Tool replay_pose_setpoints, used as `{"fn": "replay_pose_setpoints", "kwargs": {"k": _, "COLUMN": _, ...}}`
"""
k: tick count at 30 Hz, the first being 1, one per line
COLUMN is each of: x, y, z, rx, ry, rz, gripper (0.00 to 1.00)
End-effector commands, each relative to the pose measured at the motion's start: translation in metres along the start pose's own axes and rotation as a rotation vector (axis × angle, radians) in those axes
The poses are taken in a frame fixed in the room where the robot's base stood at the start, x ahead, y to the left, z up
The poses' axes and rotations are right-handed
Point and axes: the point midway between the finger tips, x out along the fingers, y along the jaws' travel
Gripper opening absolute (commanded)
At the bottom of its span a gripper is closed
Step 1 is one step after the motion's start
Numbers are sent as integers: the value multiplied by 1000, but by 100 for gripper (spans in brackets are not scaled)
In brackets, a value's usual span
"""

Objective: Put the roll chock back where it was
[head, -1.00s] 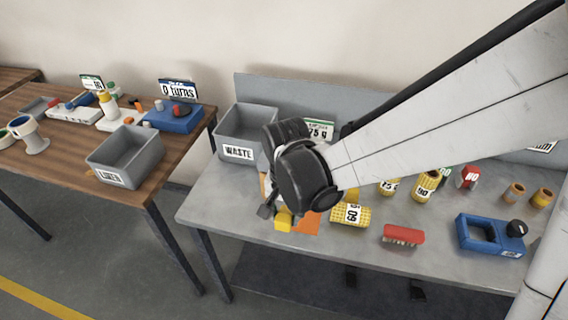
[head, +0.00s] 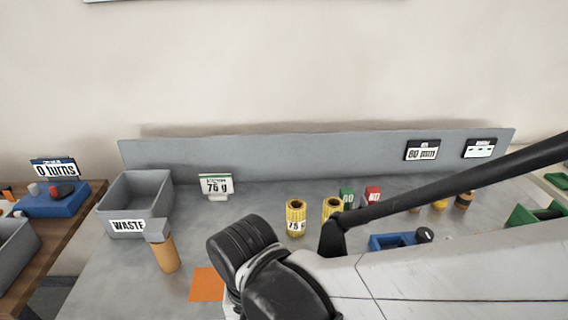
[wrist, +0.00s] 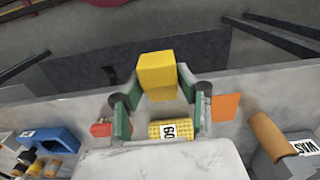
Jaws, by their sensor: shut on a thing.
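My gripper (wrist: 158,88) is shut on a yellow block (wrist: 157,70), which looks to be the roll chock, in the wrist view. The block sits between the green-sided fingers, above the bench's front edge in that picture. A yellow mesh roll marked 60 (wrist: 158,131) lies on its side on the bench and shows between the fingers. An orange square (wrist: 226,107) lies flat beside it; the head view also shows it (head: 207,284). In the head view my arm hides the fingers, the block and the lying roll.
A grey WASTE bin (head: 137,190) and an orange-handled tool (head: 165,253) stand at the left. Upright yellow rolls (head: 295,218) stand mid-bench, with a blue fixture (head: 392,241) to their right. A low grey back panel (head: 300,160) lines the bench.

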Motion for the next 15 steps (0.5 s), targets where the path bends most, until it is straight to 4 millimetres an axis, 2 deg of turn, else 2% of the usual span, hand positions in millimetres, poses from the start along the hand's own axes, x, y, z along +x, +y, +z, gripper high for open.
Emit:
{"fn": "replay_pose_setpoints", "kwargs": {"k": 2, "x": 2, "y": 0, "z": 4, "rx": -5, "ry": 0, "rz": 0, "gripper": 3}}
{"fn": "replay_pose_setpoints", "kwargs": {"k": 5, "x": 6, "y": 1, "z": -1, "rx": -4, "ry": 0, "rz": 0, "gripper": 3}}
{"fn": "replay_pose_setpoints", "kwargs": {"k": 15, "x": 33, "y": 1, "z": -54, "rx": -1, "ry": 0, "rz": 0, "gripper": 3}}
